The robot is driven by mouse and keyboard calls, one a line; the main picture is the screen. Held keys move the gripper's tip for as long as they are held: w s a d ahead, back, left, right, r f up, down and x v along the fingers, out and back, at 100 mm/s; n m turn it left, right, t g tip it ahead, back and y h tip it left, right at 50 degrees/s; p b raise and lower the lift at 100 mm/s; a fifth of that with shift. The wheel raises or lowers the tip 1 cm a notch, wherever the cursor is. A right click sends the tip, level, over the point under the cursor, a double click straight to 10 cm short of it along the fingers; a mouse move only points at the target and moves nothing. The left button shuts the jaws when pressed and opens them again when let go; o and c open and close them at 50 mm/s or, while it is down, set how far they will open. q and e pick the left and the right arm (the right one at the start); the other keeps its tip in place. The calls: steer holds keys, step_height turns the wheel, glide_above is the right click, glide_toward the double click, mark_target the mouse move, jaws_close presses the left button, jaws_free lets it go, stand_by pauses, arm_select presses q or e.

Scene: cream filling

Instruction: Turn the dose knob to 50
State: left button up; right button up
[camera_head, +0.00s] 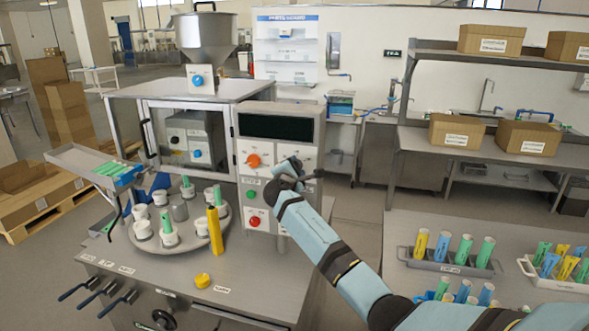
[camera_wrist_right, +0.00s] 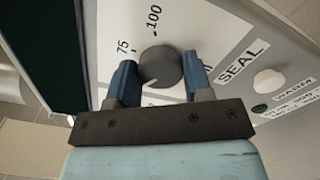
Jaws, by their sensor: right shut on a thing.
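The dose knob (camera_wrist_right: 161,67) is a dark grey round knob on a white dial with the marks 75 and 100 in the right wrist view. Other dial marks are hidden behind my gripper. My right gripper (camera_wrist_right: 160,82) has its two blue fingers on either side of the knob and is shut on it. I cannot tell the knob's exact setting. In the head view my right gripper (camera_head: 290,178) is at the right part of the control panel (camera_head: 308,127) and covers the knob. My left gripper is not in view.
An orange knob (camera_head: 253,160), a green button (camera_head: 251,194) and a red button (camera_head: 255,221) sit on the panel beside my gripper. A dark display (camera_head: 275,127) is above. A round turntable (camera_head: 187,238) with white cups stands at the left. Racks of tubes stand at the right.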

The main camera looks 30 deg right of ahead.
steer(key=o, duration=0.9)
steer(key=b+v, duration=0.3)
steer(key=v, duration=1)
steer(key=shift+s+a, duration=0.25)
steer(key=shift+s, duration=0.05)
steer(key=shift+f, duration=0.1)
